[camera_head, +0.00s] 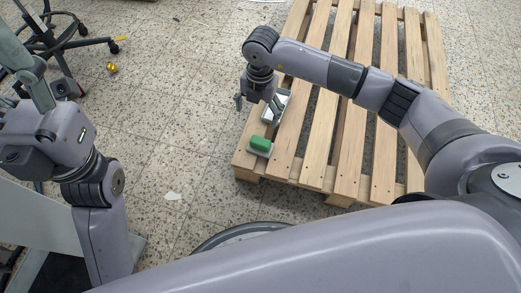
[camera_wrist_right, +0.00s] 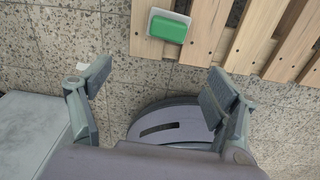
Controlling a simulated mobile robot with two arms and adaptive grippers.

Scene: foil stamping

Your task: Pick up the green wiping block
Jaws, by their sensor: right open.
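My right gripper (camera_head: 258,103) is open and empty, above the pallet's left edge and farther back than the block. In the right wrist view its two fingers (camera_wrist_right: 158,88) are spread wide, with the block beyond them. My left arm is at the left of the head view; its gripper fingers cannot be made out clearly.
The wooden pallet (camera_head: 328,120) lies on a speckled tile floor (camera_head: 165,120). A wheeled chair base (camera_head: 70,38) and a small yellow object (camera_head: 112,68) are at the upper left. Floor left of the pallet is clear.

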